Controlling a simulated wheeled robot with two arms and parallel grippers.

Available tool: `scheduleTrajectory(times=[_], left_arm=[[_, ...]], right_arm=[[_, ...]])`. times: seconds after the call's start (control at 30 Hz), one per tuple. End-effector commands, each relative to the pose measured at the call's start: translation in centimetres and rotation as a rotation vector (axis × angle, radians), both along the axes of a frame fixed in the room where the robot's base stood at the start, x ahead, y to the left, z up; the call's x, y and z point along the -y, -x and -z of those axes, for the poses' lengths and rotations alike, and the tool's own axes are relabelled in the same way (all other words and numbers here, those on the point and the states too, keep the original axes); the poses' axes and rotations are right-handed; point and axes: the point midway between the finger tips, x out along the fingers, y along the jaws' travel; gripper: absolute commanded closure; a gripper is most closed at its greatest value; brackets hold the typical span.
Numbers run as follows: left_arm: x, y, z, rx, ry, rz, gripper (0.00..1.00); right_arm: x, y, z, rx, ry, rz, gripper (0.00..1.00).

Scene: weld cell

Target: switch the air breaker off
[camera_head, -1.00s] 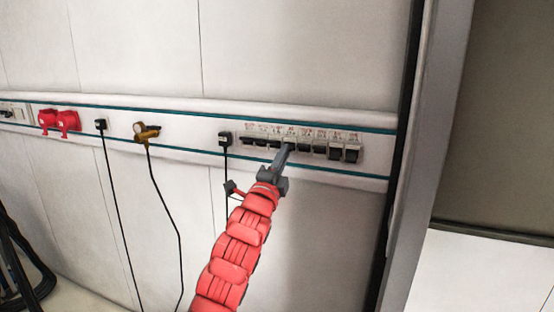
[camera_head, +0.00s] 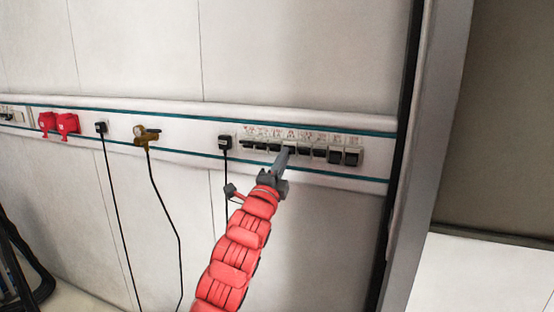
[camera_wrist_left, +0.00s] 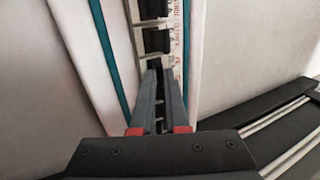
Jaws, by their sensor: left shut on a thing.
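A row of several breakers with dark switches (camera_head: 335,156) sits on the white wall rail, with small red labels above that are too small to read. I cannot tell from the labels which one is the air breaker. My left gripper (camera_head: 286,153) reaches up to the middle of this row, its grey fingers against one breaker. In the left wrist view the two fingers (camera_wrist_left: 163,75) are nearly together, shut on a breaker's switch that they mostly hide. Other black switches (camera_wrist_left: 157,40) show just beyond the fingertips. My right gripper is out of view.
Left of the breakers, the rail holds a black plug (camera_head: 225,142) with a hanging cable, a brass fitting (camera_head: 146,135) with a hose, another black plug (camera_head: 101,128) and red sockets (camera_head: 67,123). A dark upright post (camera_head: 408,150) stands to the right.

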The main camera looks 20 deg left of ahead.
Motion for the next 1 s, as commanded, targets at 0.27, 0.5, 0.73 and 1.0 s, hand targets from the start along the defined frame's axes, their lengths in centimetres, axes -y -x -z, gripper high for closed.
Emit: scheduleTrajectory(times=[0.27,0.5,0.73,1.0], left_arm=[[0.0,0.0,-0.1,0.002,0.0,-0.001,0.61],[0.0,0.0,0.0,0.001,0.0,0.0,0.58],[-0.2,0.9,0.8,0.0,-0.001,-0.002,0.58],[-0.4,5.2,2.7,0.004,-0.005,-0.003,0.58]], right_arm=[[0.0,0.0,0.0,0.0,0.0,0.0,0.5],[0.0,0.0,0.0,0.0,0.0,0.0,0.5],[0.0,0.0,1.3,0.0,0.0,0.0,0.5],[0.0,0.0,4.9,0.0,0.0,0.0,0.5]])
